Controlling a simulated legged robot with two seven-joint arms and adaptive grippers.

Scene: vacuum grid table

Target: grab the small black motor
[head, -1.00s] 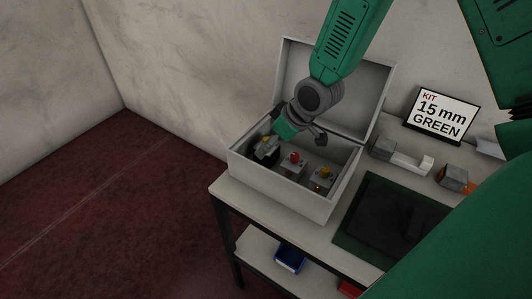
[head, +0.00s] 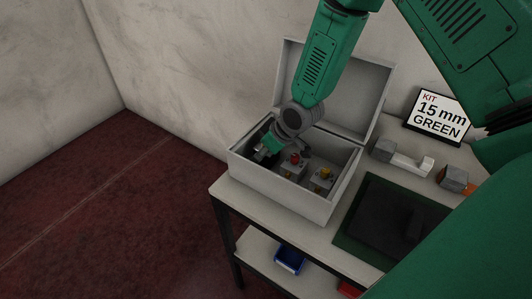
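A grey open-lidded box (head: 275,187) stands on the table and holds several small parts. A dark part, possibly the small black motor (head: 261,156), is in its left end, largely hidden by my gripper. Beside it are a grey part with a red top (head: 293,164) and one with a yellow top (head: 322,178). My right gripper (head: 270,148) reaches down into the box's left end, over or at the dark part. Its fingertips are too small and covered to show whether they are open or touching it. My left gripper is not in view.
The raised lid (head: 352,85) stands behind my wrist, and the box walls surround the gripper. Right of the box are a dark green mat (head: 357,233), grey parts (head: 383,150) and a "KIT 15 mm GREEN" sign (head: 441,113). A blue bin (head: 289,259) is on the lower shelf.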

